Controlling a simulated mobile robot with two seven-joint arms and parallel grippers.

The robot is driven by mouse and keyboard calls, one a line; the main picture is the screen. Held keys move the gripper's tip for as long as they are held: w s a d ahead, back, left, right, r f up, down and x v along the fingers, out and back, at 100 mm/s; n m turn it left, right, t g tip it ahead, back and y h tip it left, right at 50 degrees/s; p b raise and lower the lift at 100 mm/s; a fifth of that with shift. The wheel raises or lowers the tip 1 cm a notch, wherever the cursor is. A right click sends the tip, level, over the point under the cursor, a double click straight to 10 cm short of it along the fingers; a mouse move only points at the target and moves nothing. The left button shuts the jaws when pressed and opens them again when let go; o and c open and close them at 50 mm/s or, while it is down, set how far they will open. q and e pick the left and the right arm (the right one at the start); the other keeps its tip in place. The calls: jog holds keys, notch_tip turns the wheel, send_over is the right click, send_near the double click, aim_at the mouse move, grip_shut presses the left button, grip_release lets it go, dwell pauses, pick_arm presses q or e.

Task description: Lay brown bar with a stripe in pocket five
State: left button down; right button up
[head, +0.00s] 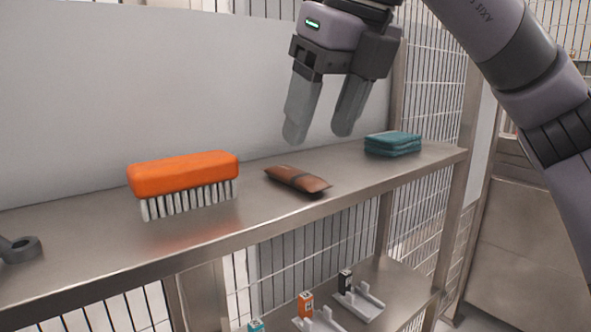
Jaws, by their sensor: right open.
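The brown bar with a darker stripe (298,180) lies flat on the upper metal shelf, between an orange brush and a folded teal cloth. My right gripper (319,138) hangs above and slightly behind it in the picture, fingers pointing down, open and empty. The fingertips are apart from the bar. No numbered pocket can be made out in this view. My left gripper is not in view.
The orange brush (183,175) stands on its bristles to the left, and the teal cloth (393,143) lies to the right. A dark grey tool (20,249) is at the left edge. Below, a lower shelf (392,275) carries grey holders (359,303) and small boxes.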

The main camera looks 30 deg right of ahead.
aim_at(302, 175)
jog(key=shift+b+x, duration=0.45)
jog(key=shift+x, duration=2.7)
jog(key=shift+a, duration=0.1)
jog(key=shift+c, duration=0.3)
grip_shut()
jog(key=shift+r, duration=0.1)
notch_tip(302, 175, up, 20)
jog(key=p, duration=0.4)
jog(key=shift+p, duration=0.3)
